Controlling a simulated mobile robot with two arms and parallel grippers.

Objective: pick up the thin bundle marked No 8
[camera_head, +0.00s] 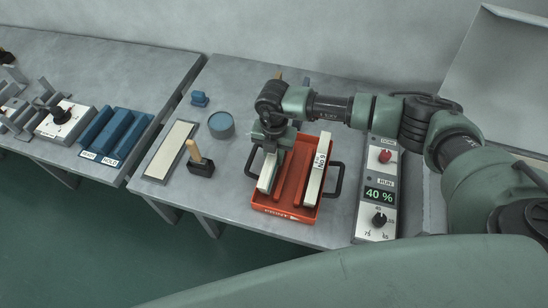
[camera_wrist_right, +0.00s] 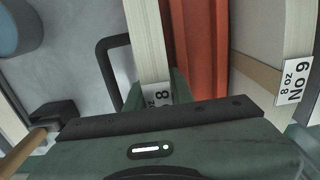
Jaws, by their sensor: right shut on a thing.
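The thin cream bundle marked No 8 (camera_head: 266,182) is in the left part of the red tray (camera_head: 287,213). In the right wrist view the bundle (camera_wrist_right: 148,40) runs up from between my fingers, its "8 oz No 8" label (camera_wrist_right: 157,95) partly hidden. My right gripper (camera_head: 272,147) is over the bundle and shut on it; its fingers (camera_wrist_right: 155,92) also show in the wrist view. I cannot tell whether the bundle is lifted off the tray floor. My left gripper is not in view.
A thicker bundle marked No 9 (camera_head: 314,180) stands in the tray's right part. The tray has dark side handles (camera_head: 339,180). A control panel (camera_head: 376,205) reading 40 % is to the right. A wooden-handled stamp (camera_head: 200,165), blue round tin (camera_head: 221,125) and cream strip (camera_head: 170,150) lie left.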

